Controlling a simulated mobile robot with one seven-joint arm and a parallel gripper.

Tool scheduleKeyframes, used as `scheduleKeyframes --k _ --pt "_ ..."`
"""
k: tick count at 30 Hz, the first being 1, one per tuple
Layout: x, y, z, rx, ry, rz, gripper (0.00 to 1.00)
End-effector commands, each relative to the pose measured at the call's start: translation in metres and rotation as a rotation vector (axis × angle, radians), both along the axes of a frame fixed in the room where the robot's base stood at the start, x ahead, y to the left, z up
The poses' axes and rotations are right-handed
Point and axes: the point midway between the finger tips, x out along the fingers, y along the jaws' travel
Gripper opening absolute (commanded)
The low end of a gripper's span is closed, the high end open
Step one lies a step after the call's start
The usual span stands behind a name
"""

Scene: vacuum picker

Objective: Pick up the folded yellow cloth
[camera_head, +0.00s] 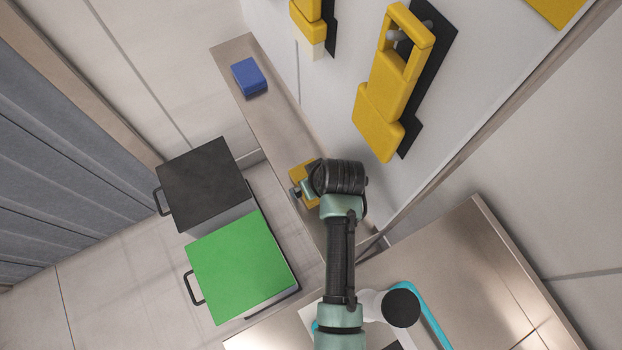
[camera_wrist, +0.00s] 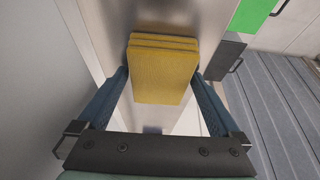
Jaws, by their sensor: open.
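The folded yellow cloth (camera_wrist: 163,72) lies on the narrow shelf (camera_head: 236,58) and shows as a flat, layered block in the wrist view. In the head view the cloth (camera_head: 309,170) is partly hidden by my wrist. My gripper (camera_wrist: 160,80) is open, with one blue finger on each side of the cloth. A narrow gap seems to show between each fingertip and the cloth. I cannot tell the exact height of the fingers against it.
A blue folded block (camera_head: 250,77) lies farther along the shelf. Black-topped (camera_head: 201,178) and green-topped (camera_head: 240,265) boxes stand left of the shelf. Yellow tools (camera_head: 384,95) hang on the wall to the right. The shelf between the blue block and the cloth is clear.

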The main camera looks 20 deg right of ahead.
Motion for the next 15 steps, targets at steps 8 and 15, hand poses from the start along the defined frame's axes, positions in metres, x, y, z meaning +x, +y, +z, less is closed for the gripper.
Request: scheduleKeyframes --k 8,15 --pt "-0.0001 0.0000 -0.0001 0.000 0.000 0.000 0.89" --pt "-0.0001 0.0001 -0.0001 0.000 0.000 0.000 0.46"
